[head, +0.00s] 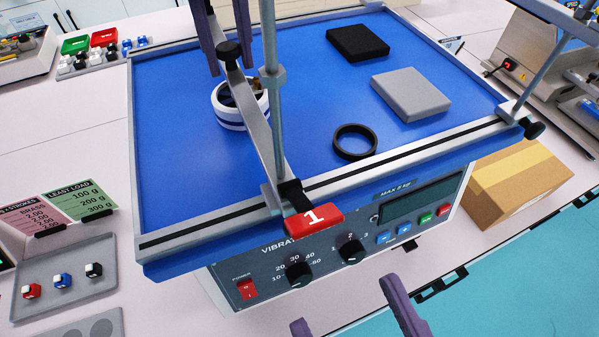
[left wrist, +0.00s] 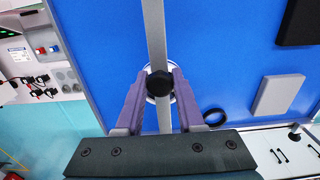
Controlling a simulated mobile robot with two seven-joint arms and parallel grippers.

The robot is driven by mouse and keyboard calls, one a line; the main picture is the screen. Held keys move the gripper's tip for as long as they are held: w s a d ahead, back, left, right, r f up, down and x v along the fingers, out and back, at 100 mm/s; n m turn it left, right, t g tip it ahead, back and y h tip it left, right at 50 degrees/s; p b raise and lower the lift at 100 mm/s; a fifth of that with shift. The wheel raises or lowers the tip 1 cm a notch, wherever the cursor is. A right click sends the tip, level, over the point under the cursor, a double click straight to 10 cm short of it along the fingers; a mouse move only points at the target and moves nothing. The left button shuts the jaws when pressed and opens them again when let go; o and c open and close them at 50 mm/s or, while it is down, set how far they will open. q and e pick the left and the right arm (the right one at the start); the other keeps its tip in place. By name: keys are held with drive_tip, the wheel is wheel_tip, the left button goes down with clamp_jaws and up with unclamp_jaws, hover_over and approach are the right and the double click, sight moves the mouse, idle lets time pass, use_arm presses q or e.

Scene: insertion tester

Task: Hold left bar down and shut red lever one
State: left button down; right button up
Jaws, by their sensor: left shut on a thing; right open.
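The left bar (head: 258,122) is a grey metal strip running over the blue vibrating table, with a black knob (head: 228,50) on its far end. My left gripper (head: 226,55) is shut on this knob; in the left wrist view its purple fingers (left wrist: 159,88) stand either side of the knob (left wrist: 159,84). Red lever one (head: 314,219), marked "1", sticks out over the table's front edge at the bar's near end. My right gripper (head: 350,315) is open and empty, below and in front of the lever, its fingers apart at the bottom of the head view.
An upright threaded rod (head: 270,110) stands beside the bar. A black ring (head: 355,142), a grey block (head: 411,94) and a black block (head: 358,42) lie on the blue table (head: 180,170). The control panel (head: 325,262) is below the lever.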

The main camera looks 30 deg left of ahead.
drive_tip(key=r+h, duration=0.1)
drive_tip(key=g+h, duration=0.1)
drive_tip(key=h, duration=0.1)
approach(311, 214)
drive_tip(key=shift+m, duration=0.4)
drive_tip(key=x, duration=1.2)
drive_tip(key=shift+w+a, duration=0.2)
drive_tip(key=shift+a, duration=0.05)
clamp_jaws()
